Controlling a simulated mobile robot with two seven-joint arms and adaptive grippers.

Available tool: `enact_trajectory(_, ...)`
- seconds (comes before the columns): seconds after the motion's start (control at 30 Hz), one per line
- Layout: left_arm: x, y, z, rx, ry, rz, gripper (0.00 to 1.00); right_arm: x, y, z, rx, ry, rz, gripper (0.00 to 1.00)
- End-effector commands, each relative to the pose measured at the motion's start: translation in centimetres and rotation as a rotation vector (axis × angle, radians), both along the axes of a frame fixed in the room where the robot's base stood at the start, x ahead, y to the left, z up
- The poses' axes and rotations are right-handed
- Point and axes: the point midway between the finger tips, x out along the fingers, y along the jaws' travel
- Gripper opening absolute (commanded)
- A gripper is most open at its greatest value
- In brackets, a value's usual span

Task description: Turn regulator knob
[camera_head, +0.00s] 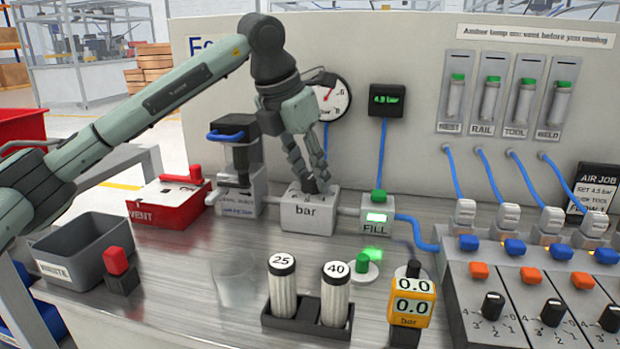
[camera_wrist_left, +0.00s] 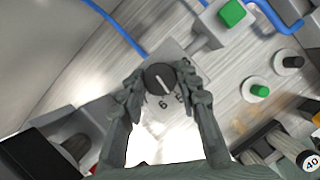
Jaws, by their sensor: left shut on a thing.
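The regulator is a grey block marked "bar" (camera_head: 308,214) on the bench, with a dark round knob on top. The knob (camera_wrist_left: 160,79) shows in the left wrist view with a white pointer line and the digits 6 and 5 beside it. My left gripper (camera_head: 316,184) reaches down from above and is shut on the knob, one finger on each side. In the head view the fingers mostly hide the knob. The round gauge (camera_head: 331,98) behind is partly covered by my gripper. A display (camera_head: 386,99) reads about 4.9 bar. My right gripper is not in view.
A red VENT box (camera_head: 168,203) stands left of the regulator and a green-lit FILL block (camera_head: 377,217) right of it. Cartridges marked 25 (camera_head: 283,290) and 40 (camera_head: 335,295), a yellow meter (camera_head: 411,302) and a grey bin (camera_head: 85,248) stand in front.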

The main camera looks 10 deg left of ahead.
Motion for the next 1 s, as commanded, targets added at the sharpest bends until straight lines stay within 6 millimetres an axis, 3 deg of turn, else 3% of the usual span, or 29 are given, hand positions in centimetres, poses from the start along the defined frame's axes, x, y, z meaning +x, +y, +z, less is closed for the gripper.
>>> enact_trajectory(0.4,0.0,-0.1,0.0,0.000,-0.001,0.231,0.03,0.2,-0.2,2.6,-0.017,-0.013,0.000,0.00)
enact_trajectory(1.0,0.0,-0.1,0.1,0.000,0.000,0.278,0.03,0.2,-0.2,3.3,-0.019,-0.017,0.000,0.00)
